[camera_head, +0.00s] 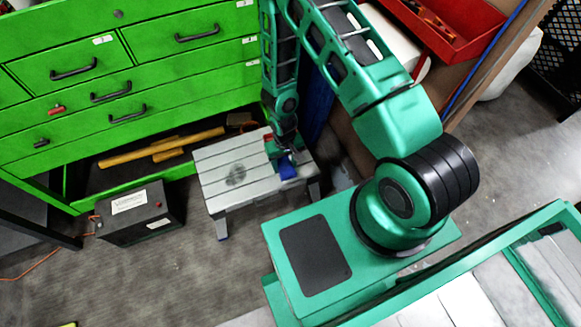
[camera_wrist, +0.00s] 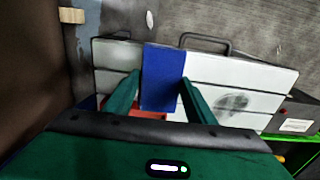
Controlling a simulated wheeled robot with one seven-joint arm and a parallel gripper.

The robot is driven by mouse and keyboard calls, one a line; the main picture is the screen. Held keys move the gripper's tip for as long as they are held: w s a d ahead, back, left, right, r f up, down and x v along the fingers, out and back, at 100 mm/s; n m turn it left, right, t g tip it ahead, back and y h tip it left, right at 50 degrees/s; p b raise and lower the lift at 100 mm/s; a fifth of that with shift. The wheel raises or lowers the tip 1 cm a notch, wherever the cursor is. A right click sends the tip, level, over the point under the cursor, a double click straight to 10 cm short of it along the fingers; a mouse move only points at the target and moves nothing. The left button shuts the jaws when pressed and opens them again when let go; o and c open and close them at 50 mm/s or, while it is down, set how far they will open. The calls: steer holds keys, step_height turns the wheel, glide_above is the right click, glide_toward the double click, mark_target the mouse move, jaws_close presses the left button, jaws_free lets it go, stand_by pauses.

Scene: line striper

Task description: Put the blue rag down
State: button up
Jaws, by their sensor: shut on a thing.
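The blue rag (camera_wrist: 162,78) is a flat blue piece between the two green fingers of my gripper (camera_wrist: 160,98) in the wrist view. In the head view the rag (camera_head: 287,168) shows just below my gripper (camera_head: 282,150), over the right part of a small grey slatted stool (camera_head: 222,160). My gripper is shut on the rag. I cannot tell whether the rag touches the stool top. The stool's slats also show behind the rag in the wrist view (camera_wrist: 240,72). A red piece (camera_wrist: 140,115) lies partly hidden behind the fingers.
A green drawer cabinet (camera_head: 200,75) stands behind the stool, with a yellow-handled tool (camera_head: 160,148) on its low shelf. A black battery box (camera_head: 140,212) stands left of the stool. A red tray (camera_head: 440,25) is at upper right. The left of the stool top is clear apart from a dark stain.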

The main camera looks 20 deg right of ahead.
mark_target(291, 162)
steer(key=d+f, duration=0.1)
steer(key=w+d+f, duration=0.1)
steer(key=d, duration=0.1)
steer(key=shift+a+f, duration=0.1)
steer(key=shift+f, duration=1.8)
steer(key=o, duration=1.2)
